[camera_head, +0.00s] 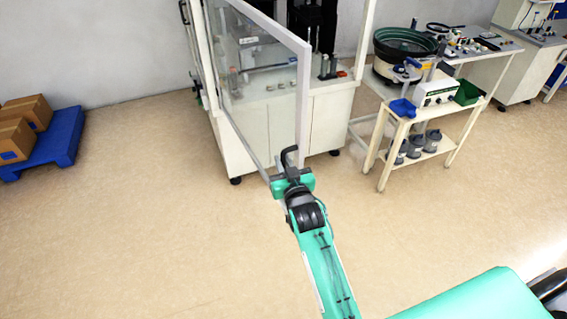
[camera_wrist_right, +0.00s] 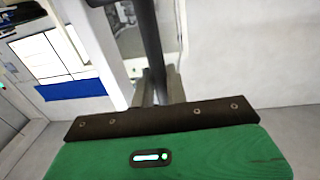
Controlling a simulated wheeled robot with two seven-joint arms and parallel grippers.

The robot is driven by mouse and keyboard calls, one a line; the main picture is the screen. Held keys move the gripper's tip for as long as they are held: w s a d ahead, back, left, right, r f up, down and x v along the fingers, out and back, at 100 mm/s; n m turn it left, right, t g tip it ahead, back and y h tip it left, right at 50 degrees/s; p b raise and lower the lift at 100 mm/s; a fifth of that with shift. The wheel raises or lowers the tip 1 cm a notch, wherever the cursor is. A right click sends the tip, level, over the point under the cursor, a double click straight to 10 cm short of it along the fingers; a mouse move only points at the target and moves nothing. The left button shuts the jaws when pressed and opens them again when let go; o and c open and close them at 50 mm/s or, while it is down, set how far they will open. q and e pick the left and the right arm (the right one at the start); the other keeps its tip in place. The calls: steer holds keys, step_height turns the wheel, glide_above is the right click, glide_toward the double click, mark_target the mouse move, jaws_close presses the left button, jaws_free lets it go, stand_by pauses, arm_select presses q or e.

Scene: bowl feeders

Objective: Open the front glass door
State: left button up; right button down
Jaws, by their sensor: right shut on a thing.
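The front glass door (camera_head: 304,95) has a pale frame and a clear pane. It stands swung out from the white machine cabinet (camera_head: 330,115), at an angle to its front. Its black handle (camera_head: 288,154) is at the lower free edge and shows in the right wrist view as a dark upright bar (camera_wrist_right: 150,45). My right gripper (camera_head: 288,173), green with dark fingers, is shut on the handle. Its fingers (camera_wrist_right: 158,88) stand on either side of the bar. My left gripper is not in view.
A blue pallet (camera_head: 62,140) with cardboard boxes (camera_head: 28,108) is at the far left. The floor left of the door is clear.

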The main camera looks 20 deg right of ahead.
steer(key=shift+r, duration=0.2)
steer(key=c, duration=1.8)
jaws_free()
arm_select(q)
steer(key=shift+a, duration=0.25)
arm_select(e)
steer(key=shift+a+f, duration=0.1)
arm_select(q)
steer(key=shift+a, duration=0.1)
